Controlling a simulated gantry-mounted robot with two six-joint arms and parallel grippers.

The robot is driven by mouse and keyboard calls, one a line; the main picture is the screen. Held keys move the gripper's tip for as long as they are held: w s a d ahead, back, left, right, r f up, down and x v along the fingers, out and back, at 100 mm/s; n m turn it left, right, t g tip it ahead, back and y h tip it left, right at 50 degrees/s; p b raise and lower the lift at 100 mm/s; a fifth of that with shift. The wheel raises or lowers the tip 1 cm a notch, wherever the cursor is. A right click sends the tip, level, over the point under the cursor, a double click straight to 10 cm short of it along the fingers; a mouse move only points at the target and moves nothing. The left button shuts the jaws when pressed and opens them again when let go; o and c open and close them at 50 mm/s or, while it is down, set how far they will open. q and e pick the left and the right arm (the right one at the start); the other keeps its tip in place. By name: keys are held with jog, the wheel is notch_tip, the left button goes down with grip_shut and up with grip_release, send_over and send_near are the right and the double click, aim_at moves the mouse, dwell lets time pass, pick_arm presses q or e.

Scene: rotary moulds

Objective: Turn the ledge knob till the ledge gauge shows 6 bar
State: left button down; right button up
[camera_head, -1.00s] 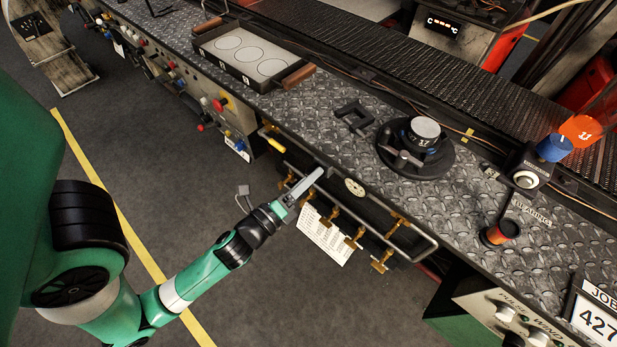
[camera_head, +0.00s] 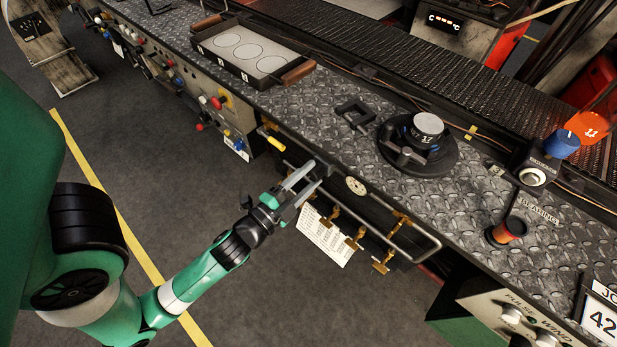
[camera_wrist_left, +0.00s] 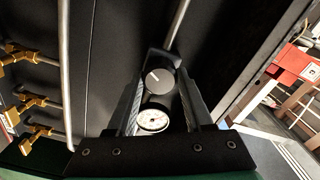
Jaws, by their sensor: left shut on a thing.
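The ledge knob (camera_wrist_left: 158,78) is round and dark with a white pointer line, and shows in the left wrist view between the fingers of my left gripper (camera_wrist_left: 160,88). In the head view this gripper (camera_head: 312,178) reaches the front edge of the ledge and is shut on the knob, which its fingers mostly hide there. The ledge gauge (camera_wrist_left: 153,120), a small pale dial, sits close by the knob. It also shows in the head view (camera_head: 356,187), just right of the fingertips. Its needle is too small to read. My right gripper is not in view.
A metal rail (camera_head: 420,255) and several brass valves (camera_head: 354,243) are right of the gripper, with a hanging paper sheet (camera_head: 322,236) below. A yellow-handled lever (camera_head: 271,143) is to the left. A round black turntable (camera_head: 440,162) stands on the ledge. The floor in front is clear.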

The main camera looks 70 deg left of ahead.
pick_arm(q)
jog(key=n+b, duration=0.1)
jog(key=n, duration=0.5)
jog(key=shift+f+n+b, duration=0.15)
jog(key=shift+n+b, duration=0.15)
jog(key=n+b, duration=0.1)
jog(key=n, duration=0.2)
jog(key=shift+n, duration=0.3)
jog(key=n, duration=0.2)
jog(key=shift+n, duration=0.3)
jog(key=n, duration=0.6)
jog(key=shift+b, duration=0.3)
jog(key=n, duration=0.6)
jog(key=shift+c, duration=1.4)
grip_release()
jog(key=shift+a, duration=0.1)
